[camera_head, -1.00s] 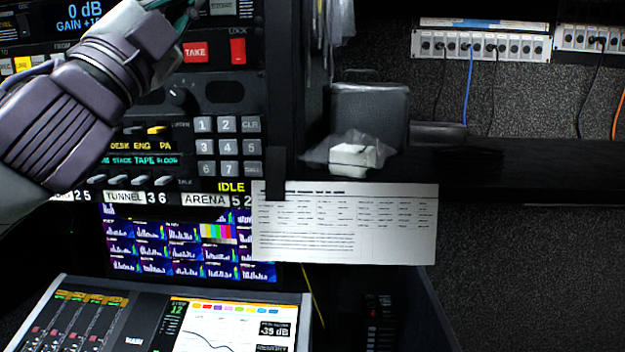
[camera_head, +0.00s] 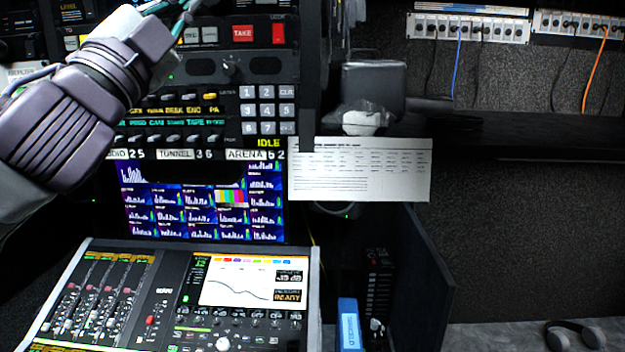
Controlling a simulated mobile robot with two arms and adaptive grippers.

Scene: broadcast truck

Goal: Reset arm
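My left arm comes in from the left edge, and its dark grey wrist is raised in front of the equipment rack. My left gripper (camera_head: 172,6) is at the top edge of the head view, mostly cut off. Only some teal and dark finger parts show, so its opening cannot be seen. It is close in front of the upper rack panel, left of the red TAKE button (camera_head: 243,32). I cannot tell whether it touches the panel. My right arm and gripper are not in view.
A mixing console (camera_head: 185,300) stands below the monitor (camera_head: 200,200). A printed sheet (camera_head: 360,168) hangs at the shelf edge, below a dark box (camera_head: 374,82). A blue item (camera_head: 349,325) is right of the console. Headphones (camera_head: 575,335) lie at lower right.

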